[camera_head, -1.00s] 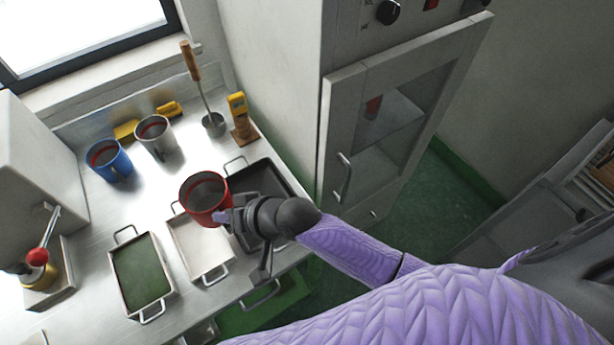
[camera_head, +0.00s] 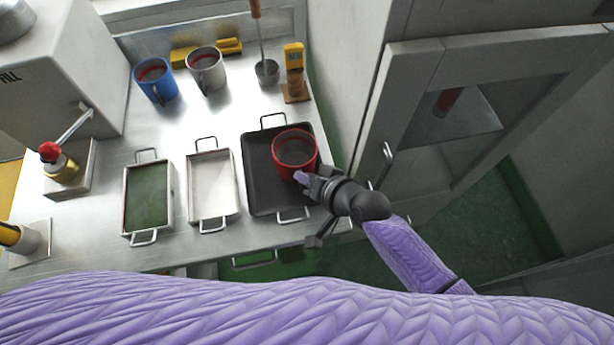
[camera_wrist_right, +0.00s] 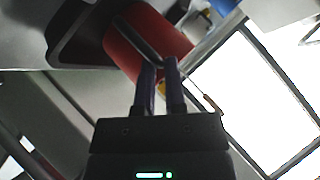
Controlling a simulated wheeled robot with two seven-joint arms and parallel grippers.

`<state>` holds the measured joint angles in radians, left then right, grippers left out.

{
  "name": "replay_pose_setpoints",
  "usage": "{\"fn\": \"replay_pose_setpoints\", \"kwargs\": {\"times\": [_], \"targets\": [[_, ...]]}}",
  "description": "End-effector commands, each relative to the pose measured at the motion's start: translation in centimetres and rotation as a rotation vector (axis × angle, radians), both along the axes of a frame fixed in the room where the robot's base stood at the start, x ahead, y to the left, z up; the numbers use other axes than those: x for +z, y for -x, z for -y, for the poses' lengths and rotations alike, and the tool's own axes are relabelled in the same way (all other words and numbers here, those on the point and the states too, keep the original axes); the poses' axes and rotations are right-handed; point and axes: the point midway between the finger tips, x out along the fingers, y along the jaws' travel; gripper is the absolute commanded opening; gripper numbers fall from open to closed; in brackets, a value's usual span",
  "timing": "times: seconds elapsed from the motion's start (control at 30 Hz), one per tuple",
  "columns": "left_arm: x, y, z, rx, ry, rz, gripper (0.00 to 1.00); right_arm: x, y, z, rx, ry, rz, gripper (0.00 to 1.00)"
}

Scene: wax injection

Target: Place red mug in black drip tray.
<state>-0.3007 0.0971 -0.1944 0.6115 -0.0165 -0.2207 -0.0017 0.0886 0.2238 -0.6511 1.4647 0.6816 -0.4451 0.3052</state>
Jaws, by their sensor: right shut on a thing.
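The red mug (camera_head: 294,150) is over the right part of the black drip tray (camera_head: 262,190) in the head view. I cannot tell whether its base touches the tray floor. My right gripper (camera_head: 304,180) reaches in from the lower right and is shut on the mug. In the right wrist view the two fingers (camera_wrist_right: 160,84) close on the handle of the red mug (camera_wrist_right: 140,45), with the dark tray (camera_wrist_right: 75,35) behind it. My left gripper is not in view.
A white tray (camera_head: 206,204) and a green tray (camera_head: 132,222) stand left of the black one. A blue mug (camera_head: 158,90), a grey mug (camera_head: 208,78) and a yellow device (camera_head: 294,56) stand at the back. A glass-door cabinet (camera_head: 415,70) stands close on the right.

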Motion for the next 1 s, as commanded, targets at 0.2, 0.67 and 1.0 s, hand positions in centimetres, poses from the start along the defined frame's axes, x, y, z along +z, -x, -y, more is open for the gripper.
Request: {"fn": "replay_pose_setpoints", "kwargs": {"times": [0.2,0.67,1.0], "targets": [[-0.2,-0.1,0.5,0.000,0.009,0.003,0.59,-0.2,0.0,0.0,0.000,0.000,0.000,0.24],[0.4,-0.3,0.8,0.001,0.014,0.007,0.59,0.4,0.1,0.1,-0.001,0.000,-0.001,0.49],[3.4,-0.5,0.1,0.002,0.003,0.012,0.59,5.0,4.8,5.4,0.000,0.002,-0.002,0.49]]}}
